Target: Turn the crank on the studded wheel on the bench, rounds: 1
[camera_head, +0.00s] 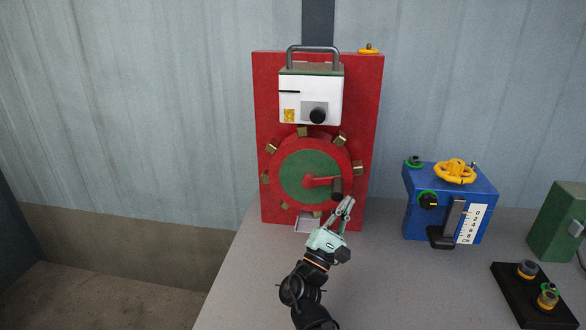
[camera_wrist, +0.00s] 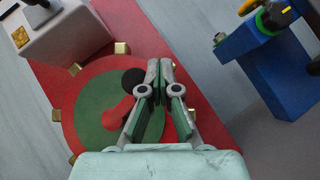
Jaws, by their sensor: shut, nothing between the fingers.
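The studded wheel (camera_head: 290,172) is red with a green centre and brass studs around its rim. It is mounted on an upright red panel (camera_head: 368,100) on the bench (camera_head: 260,275). Its red crank arm (camera_head: 320,182) points right and ends in a black handle (camera_head: 337,188). My gripper (camera_head: 348,203) is just below and right of the handle, with its fingers shut and empty.
A white box (camera_head: 300,97) with a black knob is fixed above the wheel. A blue box (camera_head: 455,215) with a yellow handwheel (camera_head: 455,171) stands to the right. A black plate with knobs (camera_head: 525,300) and a green box (camera_head: 560,225) are farther right. The bench's left part is clear.

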